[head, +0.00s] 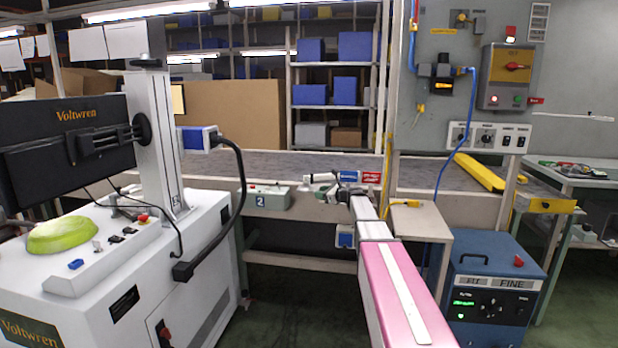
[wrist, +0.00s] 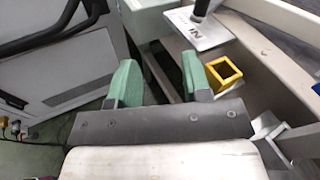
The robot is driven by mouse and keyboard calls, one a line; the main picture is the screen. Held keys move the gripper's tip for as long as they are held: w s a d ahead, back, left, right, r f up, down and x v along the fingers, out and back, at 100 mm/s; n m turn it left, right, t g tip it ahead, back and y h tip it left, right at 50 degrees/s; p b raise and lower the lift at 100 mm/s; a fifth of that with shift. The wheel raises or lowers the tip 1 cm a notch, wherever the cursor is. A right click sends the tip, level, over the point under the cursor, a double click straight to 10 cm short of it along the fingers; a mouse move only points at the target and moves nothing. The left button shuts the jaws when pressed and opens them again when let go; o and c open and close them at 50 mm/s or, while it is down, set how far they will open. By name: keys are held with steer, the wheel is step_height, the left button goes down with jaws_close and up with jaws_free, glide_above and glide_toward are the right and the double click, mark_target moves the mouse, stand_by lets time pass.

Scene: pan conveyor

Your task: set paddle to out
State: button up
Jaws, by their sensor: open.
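In the wrist view a dark lever, which looks like the paddle (wrist: 201,8), stands on a metal plate (wrist: 203,30) at the top edge. The plate's lettering appears to read IN; any OUT mark is out of frame. The lever's upper end is cut off, so its full tilt is hidden. My gripper (wrist: 160,78) is open, its two green fingers apart with nothing between them. The lever is beyond and right of the fingers, not touching them. In the head view my pink and white arm reaches to the bench front, and the paddle is not clearly distinguishable there.
A yellow square socket (wrist: 223,73) is close beside the right finger. A pale green box marked 2 (head: 265,197) is left of my arm's end. A white machine (head: 150,270) stands left, a small table (head: 420,217) and blue FINE unit (head: 492,290) right.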

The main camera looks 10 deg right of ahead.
steer(key=w+d+r+m+t, duration=0.2)
steer(key=w+d+r+m, duration=0.1)
steer(key=w+r, duration=0.1)
steer(key=x, duration=1.1)
steer(key=shift+s+a+r, duration=0.25)
steer(key=shift+s, duration=0.05)
jaws_close()
